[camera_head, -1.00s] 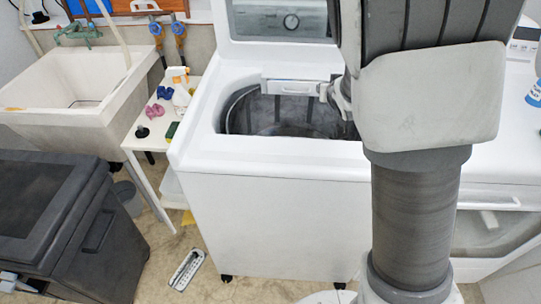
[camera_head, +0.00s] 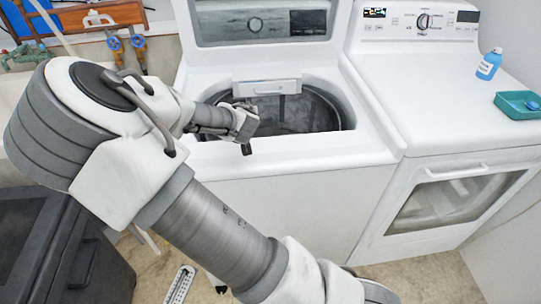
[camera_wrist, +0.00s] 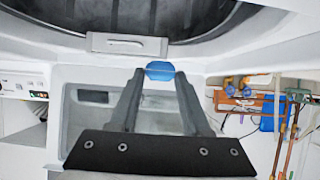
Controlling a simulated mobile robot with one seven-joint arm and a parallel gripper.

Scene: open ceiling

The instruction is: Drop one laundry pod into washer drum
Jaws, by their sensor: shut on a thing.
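The white top-loading washer (camera_head: 290,190) stands in the middle of the head view with its lid up. Its dark round drum (camera_head: 312,112) is open at the top, and it also shows at the top of the wrist view (camera_wrist: 150,14). My gripper (camera_head: 246,146) is over the front left of the washer opening. In the wrist view my gripper (camera_wrist: 159,74) is shut on a small blue laundry pod (camera_wrist: 159,67) held between the fingertips. The pod is hidden in the head view, and its height over the rim is hard to tell.
A white dryer (camera_head: 440,110) stands against the washer's right side, with a blue bottle (camera_head: 489,65) and a green tray (camera_head: 518,104) on top. A dark cabinet (camera_head: 95,262) is at lower left. A dispenser box (camera_head: 265,86) juts over the drum's back edge.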

